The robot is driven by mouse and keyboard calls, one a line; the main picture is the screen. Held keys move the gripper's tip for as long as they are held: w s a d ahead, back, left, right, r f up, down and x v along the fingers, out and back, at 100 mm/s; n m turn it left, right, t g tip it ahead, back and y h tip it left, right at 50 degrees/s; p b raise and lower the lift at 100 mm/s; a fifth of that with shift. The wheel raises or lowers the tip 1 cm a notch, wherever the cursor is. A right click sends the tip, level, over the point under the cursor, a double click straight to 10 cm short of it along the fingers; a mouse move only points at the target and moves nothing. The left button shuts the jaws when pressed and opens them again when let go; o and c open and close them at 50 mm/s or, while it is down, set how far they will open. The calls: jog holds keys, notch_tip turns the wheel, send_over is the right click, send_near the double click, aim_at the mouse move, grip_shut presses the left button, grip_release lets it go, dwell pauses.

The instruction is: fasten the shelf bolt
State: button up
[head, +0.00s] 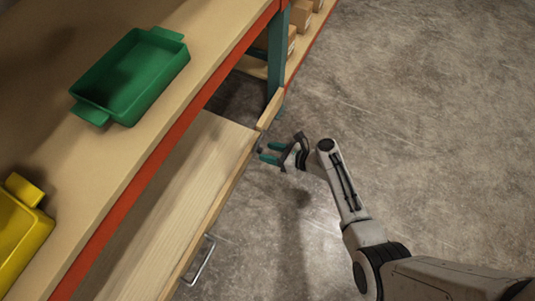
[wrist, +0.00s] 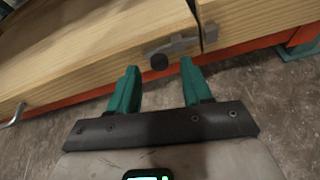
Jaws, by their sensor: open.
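The shelf bolt (wrist: 178,45) is a small grey metal slide with a round black knob (wrist: 159,62), fixed to the front edge of a wooden shelf (wrist: 90,66). It lies just left of the gap between this edge and a short wooden block; I cannot tell whether its bar enters the block. The wooden shelf also shows in the head view (head: 190,180). My gripper (wrist: 160,76) is open and empty, with green fingers on either side of the knob's line, a little short of it. In the head view, my gripper (head: 266,153) is beside the shelf's far front corner.
A metal pull handle (head: 199,261) sticks out from the shelf's front. A green tray (head: 128,85) and a yellow bin (head: 20,235) stand on the upper shelf, above an orange beam (head: 165,143). A teal post (head: 278,50) rises past the corner. The concrete floor at right is clear.

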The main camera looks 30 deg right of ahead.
jog(key=shift+x, duration=0.75)
jog(key=shift+c, duration=0.3)
grip_shut()
